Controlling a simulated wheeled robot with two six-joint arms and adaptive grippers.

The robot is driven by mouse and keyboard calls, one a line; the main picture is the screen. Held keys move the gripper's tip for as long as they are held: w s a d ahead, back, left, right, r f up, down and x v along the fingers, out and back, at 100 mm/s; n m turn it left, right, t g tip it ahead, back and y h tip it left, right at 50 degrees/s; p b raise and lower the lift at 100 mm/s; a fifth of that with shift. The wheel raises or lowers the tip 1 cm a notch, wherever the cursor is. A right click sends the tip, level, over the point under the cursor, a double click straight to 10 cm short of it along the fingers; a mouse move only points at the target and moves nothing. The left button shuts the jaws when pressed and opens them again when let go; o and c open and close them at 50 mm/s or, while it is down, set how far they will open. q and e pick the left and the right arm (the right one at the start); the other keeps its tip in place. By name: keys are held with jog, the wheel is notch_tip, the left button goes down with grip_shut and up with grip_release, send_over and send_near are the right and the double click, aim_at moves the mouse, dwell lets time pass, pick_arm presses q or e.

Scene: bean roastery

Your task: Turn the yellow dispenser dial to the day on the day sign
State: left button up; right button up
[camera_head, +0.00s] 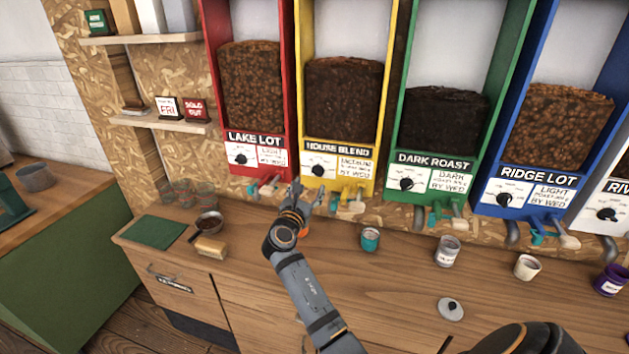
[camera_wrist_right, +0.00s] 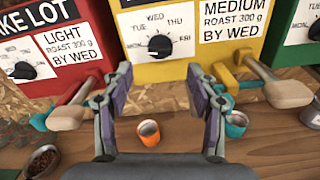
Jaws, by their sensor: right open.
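The yellow dispenser (camera_head: 342,192), labelled HOUSE BLEND, stands between the red and green ones. Its black dial (camera_head: 319,171) also shows in the right wrist view (camera_wrist_right: 160,46), ringed by day marks including TUE, THU, MON and FRI; I cannot tell its pointer clearly. The day sign (camera_head: 168,108) on the lower left shelf reads FRI. My right gripper (camera_head: 305,196) is open and empty, just below and in front of the yellow dispenser. In the wrist view its fingers (camera_wrist_right: 162,90) spread below the dial, apart from it. My left gripper is out of view.
A SOLD OUT sign (camera_head: 196,109) stands beside the day sign. Dispenser levers flank my right gripper, red (camera_wrist_right: 72,108) and yellow (camera_wrist_right: 240,88). An orange cup (camera_wrist_right: 149,133) and a teal cup (camera_head: 370,239) stand on the counter (camera_head: 400,290). The counter front is mostly clear.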

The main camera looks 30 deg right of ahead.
aim_at(316, 175)
jog(key=x, duration=0.1)
jog(key=b+x, duration=0.1)
jog(key=x, duration=0.1)
jog(key=b+x, duration=0.1)
jog(key=x, duration=0.1)
jog(key=shift+w+d+f, duration=0.15)
jog(key=shift+f, duration=0.15)
jog(key=shift+w+d+r, duration=0.2)
jog(key=shift+w+d, duration=0.15)
jog(key=shift+d, duration=0.1)
jog(key=c, duration=1.1)
